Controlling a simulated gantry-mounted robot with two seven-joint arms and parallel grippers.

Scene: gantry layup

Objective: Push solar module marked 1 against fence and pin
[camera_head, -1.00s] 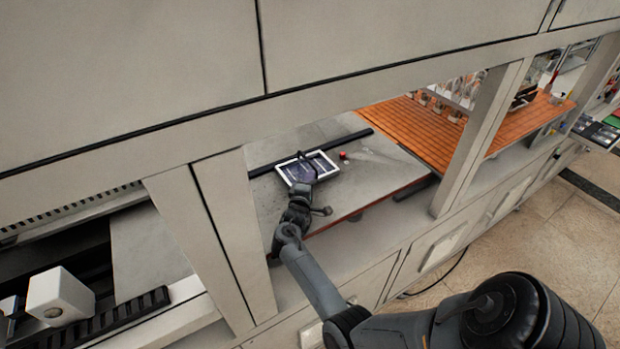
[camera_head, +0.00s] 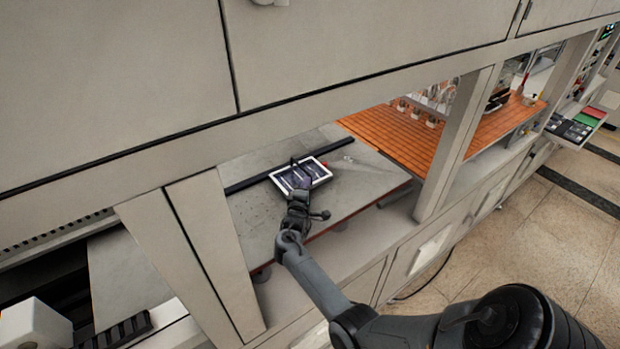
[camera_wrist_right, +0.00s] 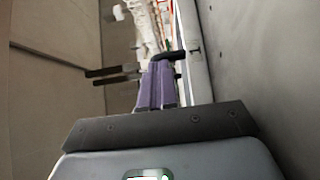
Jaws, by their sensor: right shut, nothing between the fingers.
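The solar module (camera_head: 318,170) is a flat panel with a white frame and dark cells, lying on the grey table in the head view. A small reddish spot, perhaps the pin (camera_head: 325,163), shows at the module's right edge. My right gripper (camera_head: 295,165) is shut and empty, over the module. Its purple fingers (camera_wrist_right: 160,72) show in the right wrist view. My left gripper is out of view.
The grey table (camera_head: 350,190) has free room right of the module. An orange slatted surface (camera_head: 400,130) lies further right. Pale frame posts (camera_head: 455,145) and an upper beam bound the opening my right arm reaches through.

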